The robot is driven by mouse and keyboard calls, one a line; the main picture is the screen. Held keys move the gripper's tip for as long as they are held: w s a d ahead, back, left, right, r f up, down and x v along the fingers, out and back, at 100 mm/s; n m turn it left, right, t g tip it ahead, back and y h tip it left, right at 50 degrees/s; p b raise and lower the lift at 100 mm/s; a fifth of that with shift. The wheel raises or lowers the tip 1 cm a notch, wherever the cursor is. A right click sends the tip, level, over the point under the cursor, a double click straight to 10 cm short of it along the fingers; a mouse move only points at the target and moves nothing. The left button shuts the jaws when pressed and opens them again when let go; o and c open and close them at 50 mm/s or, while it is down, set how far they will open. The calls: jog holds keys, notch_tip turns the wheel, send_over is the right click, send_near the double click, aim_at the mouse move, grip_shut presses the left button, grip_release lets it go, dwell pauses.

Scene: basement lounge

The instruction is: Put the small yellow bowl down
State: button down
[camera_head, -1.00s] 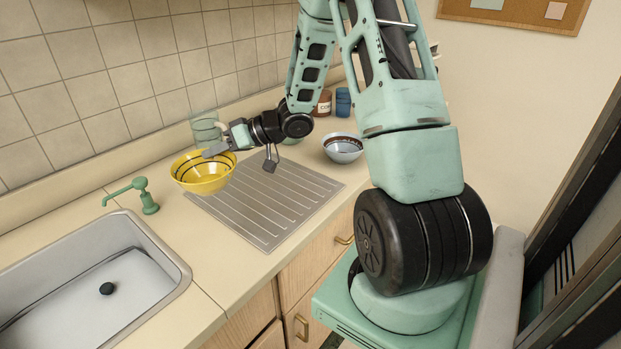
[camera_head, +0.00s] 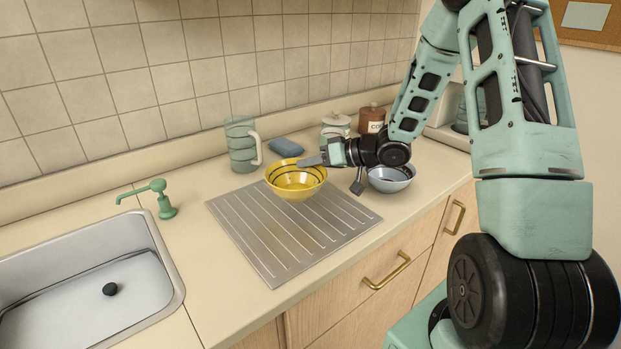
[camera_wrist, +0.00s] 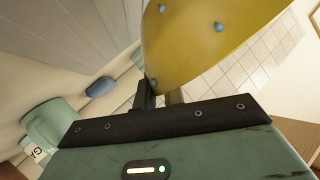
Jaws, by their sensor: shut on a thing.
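The small yellow bowl (camera_head: 296,181) has dark stripes inside and shows over the far end of the ribbed metal drainboard (camera_head: 280,235) in the head view. My gripper (camera_head: 314,161) is shut on the bowl's right rim. In the wrist view the bowl (camera_wrist: 205,40) fills the upper middle, its yellow side with small blue spots close to the fingers. The fingertips are partly hidden by the bowl. Whether the bowl's base touches the drainboard cannot be told.
A ridged green glass pitcher (camera_head: 241,145) and a blue sponge-like block (camera_head: 286,147) stand behind the bowl. A grey-blue bowl (camera_head: 391,177) is to the right, near a brown jar (camera_head: 372,118). The sink (camera_head: 85,275) and green soap dispenser (camera_head: 159,199) are left. The drainboard's front is clear.

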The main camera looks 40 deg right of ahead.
aim_at(310, 176)
jog(key=shift+f, duration=1.75)
jog(key=shift+f, duration=0.2)
jog(key=c, duration=1.5)
grip_release()
jog(key=shift+r, duration=0.1)
